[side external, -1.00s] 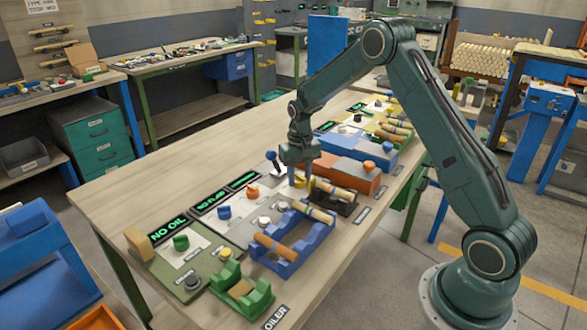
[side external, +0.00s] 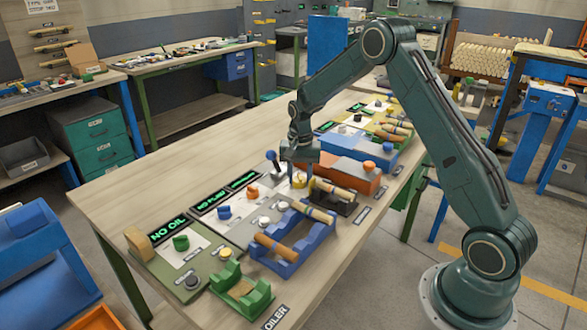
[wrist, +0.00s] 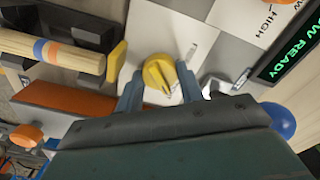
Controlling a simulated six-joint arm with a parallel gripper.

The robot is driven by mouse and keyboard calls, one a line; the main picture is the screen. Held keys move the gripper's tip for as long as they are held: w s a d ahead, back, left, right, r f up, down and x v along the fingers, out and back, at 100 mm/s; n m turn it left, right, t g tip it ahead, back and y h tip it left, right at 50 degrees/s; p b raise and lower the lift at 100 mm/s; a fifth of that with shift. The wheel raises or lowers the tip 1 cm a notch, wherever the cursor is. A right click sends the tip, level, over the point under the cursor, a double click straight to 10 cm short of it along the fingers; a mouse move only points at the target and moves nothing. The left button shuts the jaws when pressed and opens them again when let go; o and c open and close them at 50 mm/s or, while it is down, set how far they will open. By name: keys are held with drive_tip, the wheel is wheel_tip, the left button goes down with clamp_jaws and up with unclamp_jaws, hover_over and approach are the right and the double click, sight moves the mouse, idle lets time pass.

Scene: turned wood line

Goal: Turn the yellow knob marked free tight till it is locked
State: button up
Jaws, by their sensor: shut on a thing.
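The yellow knob (wrist: 157,74) sits on a pale panel in the wrist view, with a dark pointer line on its top. My gripper (wrist: 160,88) is shut on it, one grey finger on each side. Part of its label lies by the right finger and cannot be read. In the side view the yellow knob (side external: 299,181) shows just below my gripper (side external: 299,172), partly covered by the fingers.
A wooden spindle with coloured bands (wrist: 55,52) lies in a dark holder left of the knob. A blue ball-topped lever (wrist: 280,120) stands to the right. A lit screen (wrist: 290,50) shows part of "READY". An orange block (side external: 345,172) is close behind my gripper.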

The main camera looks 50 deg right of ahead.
sight(300, 176)
drive_tip(key=o, duration=1)
wheel_tip(300, 176, up, 14)
idle(0.4)
idle(0.3)
